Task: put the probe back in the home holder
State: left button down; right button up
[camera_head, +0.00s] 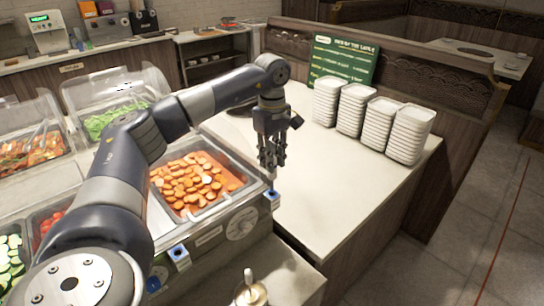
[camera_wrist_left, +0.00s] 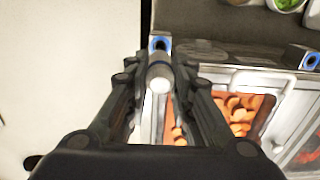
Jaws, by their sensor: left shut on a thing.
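My left gripper (camera_head: 271,160) reaches in over the right corner of the counter unit, pointing down. In the left wrist view the gripper (camera_wrist_left: 158,90) is shut on the probe (camera_wrist_left: 159,80), a grey cylinder with a pale round end. Most of the probe's length is hidden. A blue-ringed holder (camera_head: 272,197) sits on the corner of the unit just below the gripper; it also shows in the wrist view (camera_wrist_left: 159,44), directly beyond the probe. Whether the probe touches this holder I cannot tell. Another blue-ringed holder (camera_head: 179,254) is on the front of the unit. Nothing marks which is home.
A pan of orange slices (camera_head: 200,183) lies beside the gripper. Stacks of white dishes (camera_head: 370,118) and a green sign (camera_head: 343,61) stand on the pale counter (camera_head: 310,190), whose near part is clear. A pale knobbed object (camera_head: 251,292) stands at the bottom.

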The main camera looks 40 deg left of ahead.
pick_arm(q)
jog(key=shift+f, duration=0.35)
dwell(0.4)
jog(key=shift+f+b, duration=0.5)
jog(key=shift+f, duration=0.7)
jog(key=shift+f+b, duration=0.9)
jog(key=shift+f, duration=0.4)
dwell(0.5)
jog(key=c, duration=1.3)
grip_release()
